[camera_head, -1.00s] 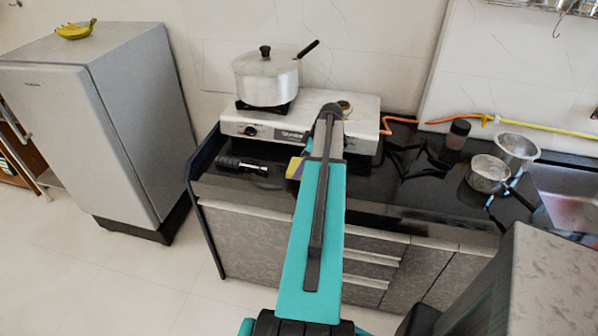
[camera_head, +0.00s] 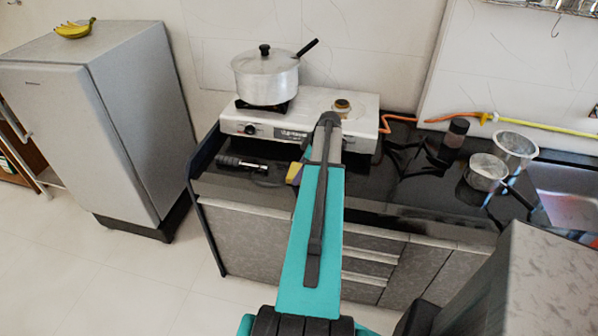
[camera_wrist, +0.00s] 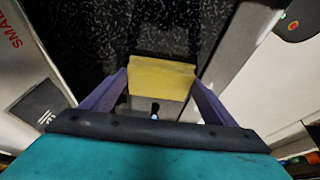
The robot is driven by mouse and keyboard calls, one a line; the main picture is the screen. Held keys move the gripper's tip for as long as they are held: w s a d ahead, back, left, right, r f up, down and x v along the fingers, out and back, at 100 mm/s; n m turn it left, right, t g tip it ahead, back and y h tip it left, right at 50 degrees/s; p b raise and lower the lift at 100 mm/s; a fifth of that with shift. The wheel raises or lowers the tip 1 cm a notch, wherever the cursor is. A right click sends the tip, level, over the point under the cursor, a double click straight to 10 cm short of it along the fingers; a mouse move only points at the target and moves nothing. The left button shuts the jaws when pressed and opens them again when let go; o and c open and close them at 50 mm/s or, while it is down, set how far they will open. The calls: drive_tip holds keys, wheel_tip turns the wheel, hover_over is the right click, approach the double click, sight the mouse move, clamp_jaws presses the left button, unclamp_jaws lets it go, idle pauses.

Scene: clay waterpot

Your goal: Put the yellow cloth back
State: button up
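The yellow cloth (camera_wrist: 160,78) is a folded block between the two purple fingers of my gripper (camera_wrist: 160,88) in the wrist view. It fills the gap between the fingertips, and my gripper looks shut on it. In the head view, a small yellow part of the cloth (camera_head: 294,173) shows left of my arm, over the dark counter in front of the stove. My arm hides the rest of it and most of my gripper (camera_head: 302,160). I cannot tell whether the cloth touches the counter.
A white stove (camera_head: 358,104) with a lidded pot (camera_head: 266,78) stands behind. A black flashlight (camera_head: 240,163) lies left of the cloth. A dark bottle (camera_head: 455,136) and metal pots (camera_head: 486,172) stand at the right. A fridge (camera_head: 85,135) stands at the left.

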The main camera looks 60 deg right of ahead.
drive_tip(key=shift+r, duration=0.1)
idle(0.3)
drive_tip(key=shift+r, duration=0.15)
drive_tip(key=shift+b+v, duration=1.7)
drive_tip(key=shift+v, duration=4.3)
drive_tip(key=shift+w, duration=0.1)
